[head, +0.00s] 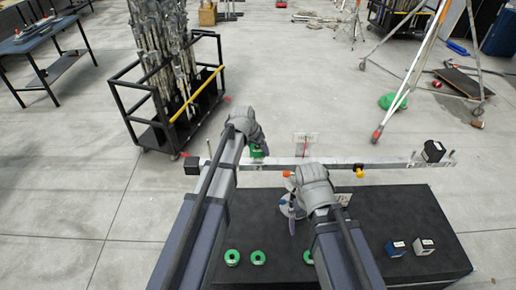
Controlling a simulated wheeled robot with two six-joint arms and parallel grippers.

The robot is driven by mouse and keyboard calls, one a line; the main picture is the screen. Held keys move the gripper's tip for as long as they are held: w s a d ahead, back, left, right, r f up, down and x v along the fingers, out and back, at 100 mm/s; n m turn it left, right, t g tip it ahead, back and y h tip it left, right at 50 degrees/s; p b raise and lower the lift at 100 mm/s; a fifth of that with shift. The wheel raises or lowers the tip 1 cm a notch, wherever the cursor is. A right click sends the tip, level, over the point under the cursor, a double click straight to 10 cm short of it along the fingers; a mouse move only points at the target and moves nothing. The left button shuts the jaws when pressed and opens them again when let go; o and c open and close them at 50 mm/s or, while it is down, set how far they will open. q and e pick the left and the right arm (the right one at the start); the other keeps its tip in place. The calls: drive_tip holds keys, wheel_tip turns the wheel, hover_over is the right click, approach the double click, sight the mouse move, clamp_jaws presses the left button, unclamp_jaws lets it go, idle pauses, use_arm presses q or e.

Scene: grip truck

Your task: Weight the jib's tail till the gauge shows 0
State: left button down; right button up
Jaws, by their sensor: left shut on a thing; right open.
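The jib (380,164) is a long pale bar running across the view above a black case. A dark block (192,165) is at its left end and a black-and-white box (433,151) sits near its right end, beside an upright pin. My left gripper (258,146) is shut on a green weight (259,152), over or just behind the bar's left part; I cannot tell if the weight touches the bar. My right gripper (290,178) is open near the bar's middle, partly hiding the stand beneath. A small white panel (305,138) shows behind the bar; its reading is illegible.
A black cart (170,120) of stands is behind left. A tripod (400,95) stands behind right.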

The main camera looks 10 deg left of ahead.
sight(256, 149)
use_arm(q)
drive_tip(key=shift+f+b, duration=1.1)
drive_tip(key=shift+f, duration=0.15)
unclamp_jaws()
drive_tip(key=p+v, duration=0.7)
drive_tip(key=v, duration=0.1)
drive_tip(key=shift+w+f, duration=0.1)
drive_tip(key=shift+f, duration=0.1)
